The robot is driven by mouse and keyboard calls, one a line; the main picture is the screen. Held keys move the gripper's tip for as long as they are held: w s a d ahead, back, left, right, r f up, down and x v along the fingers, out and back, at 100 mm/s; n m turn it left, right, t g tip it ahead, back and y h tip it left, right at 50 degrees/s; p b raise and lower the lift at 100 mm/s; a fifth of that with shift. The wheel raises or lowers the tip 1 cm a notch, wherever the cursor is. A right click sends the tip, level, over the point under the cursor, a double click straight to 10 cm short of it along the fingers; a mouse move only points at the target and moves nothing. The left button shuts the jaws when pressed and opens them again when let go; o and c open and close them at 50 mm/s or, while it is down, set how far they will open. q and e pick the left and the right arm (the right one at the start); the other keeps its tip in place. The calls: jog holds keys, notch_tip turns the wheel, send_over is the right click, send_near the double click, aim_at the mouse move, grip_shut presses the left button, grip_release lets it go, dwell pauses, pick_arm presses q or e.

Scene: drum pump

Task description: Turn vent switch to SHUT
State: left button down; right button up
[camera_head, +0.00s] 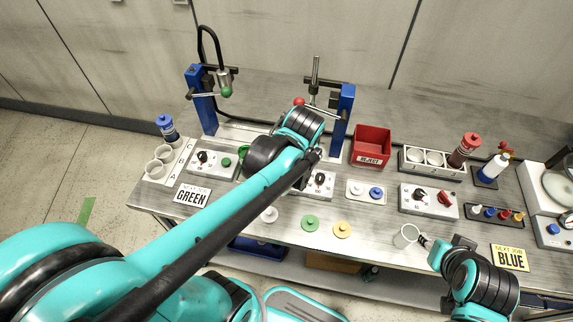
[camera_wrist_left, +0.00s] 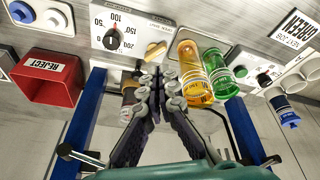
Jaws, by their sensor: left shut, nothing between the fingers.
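My left gripper (camera_wrist_left: 158,84) is shut and empty, above the bench at its middle. In the wrist view its fingertips are just below the dial box (camera_wrist_left: 125,28), which has a black knob (camera_wrist_left: 111,40) on a scale and a small yellow lever (camera_wrist_left: 156,50). I cannot read a SHUT mark. In the head view the dial box (camera_head: 325,190) is partly hidden behind my left arm. Another box (camera_head: 430,210) with a black knob and a red switch (camera_head: 444,198) stands to the right. My right gripper (camera_head: 428,243) is beside a white cup (camera_head: 404,237); its grip is unclear.
An amber bottle (camera_wrist_left: 194,80) and a green bottle (camera_wrist_left: 217,72) stand close beside my left fingers; a brown bottle (camera_wrist_left: 128,95) is partly behind them. Blue posts (camera_head: 341,120) and a red reject bin (camera_head: 371,143) are near. Loose green and yellow discs (camera_head: 342,230) lie in front.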

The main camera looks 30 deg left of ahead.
pick_arm(q)
jog(key=w+n, duration=0.1)
jog(key=w+a+f+n+g+y, duration=0.1)
jog(key=n, duration=0.1)
jog(key=w+f+n+g+p, duration=0.1)
jog(key=n, duration=0.1)
jog(key=shift+w+a+f, duration=0.1)
jog(key=shift+w+a, duration=0.25)
jog(key=shift+w, duration=0.05)
jog(key=b+x, duration=0.3)
jog(key=x, duration=0.7)
jog(key=shift+a, duration=0.15)
